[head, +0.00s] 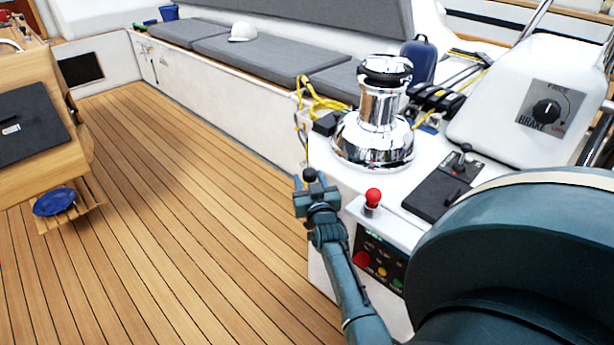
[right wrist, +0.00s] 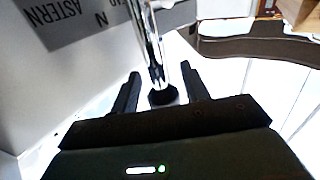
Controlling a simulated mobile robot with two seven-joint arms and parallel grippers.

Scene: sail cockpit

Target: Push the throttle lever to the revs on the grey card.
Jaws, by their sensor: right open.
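The throttle lever is a chrome rod (right wrist: 152,45) with a black knob (right wrist: 163,96) in the right wrist view. Its black knob also shows in the head view (head: 310,174), beside the cockpit console. My right gripper (head: 311,184) is at the knob. In the right wrist view my right gripper (right wrist: 160,90) is open, with one finger on each side of the knob; I cannot tell whether either touches it. A grey plate (right wrist: 85,20) behind the lever reads "ASTERN" and "N". I cannot make out a card with revs. My left gripper is not in view.
A red-topped knob (head: 373,196) and a button panel (head: 380,260) are close right of my right gripper. A chrome winch (head: 375,125) stands behind on the white console. A small black lever unit (head: 447,186) is further right. The teak deck (head: 190,220) to the left is mostly clear.

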